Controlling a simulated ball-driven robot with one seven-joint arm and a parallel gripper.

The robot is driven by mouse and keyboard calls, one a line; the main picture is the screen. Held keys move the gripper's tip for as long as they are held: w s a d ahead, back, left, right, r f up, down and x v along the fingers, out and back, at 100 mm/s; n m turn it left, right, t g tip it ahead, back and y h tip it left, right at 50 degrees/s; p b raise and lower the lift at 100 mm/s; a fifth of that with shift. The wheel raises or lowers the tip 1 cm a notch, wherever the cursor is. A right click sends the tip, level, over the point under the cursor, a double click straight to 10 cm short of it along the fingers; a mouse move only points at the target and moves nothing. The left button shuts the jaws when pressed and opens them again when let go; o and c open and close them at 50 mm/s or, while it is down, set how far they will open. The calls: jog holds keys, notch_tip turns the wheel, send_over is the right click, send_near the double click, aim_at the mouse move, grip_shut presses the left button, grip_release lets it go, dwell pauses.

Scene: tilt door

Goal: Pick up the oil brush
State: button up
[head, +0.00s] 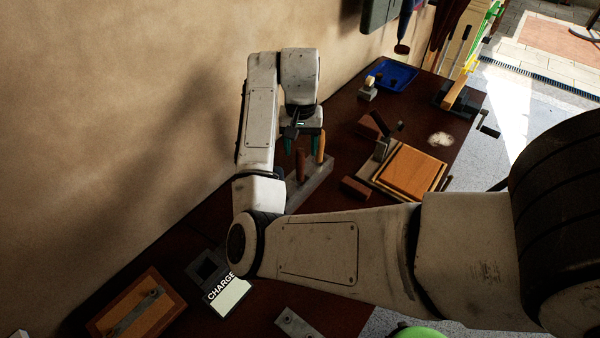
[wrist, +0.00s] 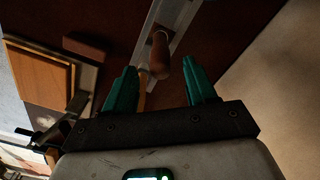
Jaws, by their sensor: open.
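My gripper (head: 302,143) has teal fingers and is open above a grey metal rack (head: 314,181) on the dark bench. It also shows in the wrist view (wrist: 160,66), with a clear gap between the fingertips. A dark brown handle (head: 300,166) stands up from the rack, and in the wrist view this handle (wrist: 160,54) lies between the fingertips, not visibly gripped. A lighter orange handle (head: 321,147) stands close by, and it shows partly hidden (wrist: 142,93) in the wrist view. I cannot tell which handle belongs to the oil brush; no bristles show.
The wall (head: 120,90) runs close along the left. To the right are a brown block (head: 356,188), a stack of wooden boards (head: 411,171) and a blue tray (head: 396,75). A charge box (head: 227,296) and a wooden plane-like piece (head: 137,306) lie at the near end.

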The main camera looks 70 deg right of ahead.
aim_at(300, 161)
jog(key=shift+a+f, duration=0.2)
jog(key=shift+f, duration=2.5)
grip_shut()
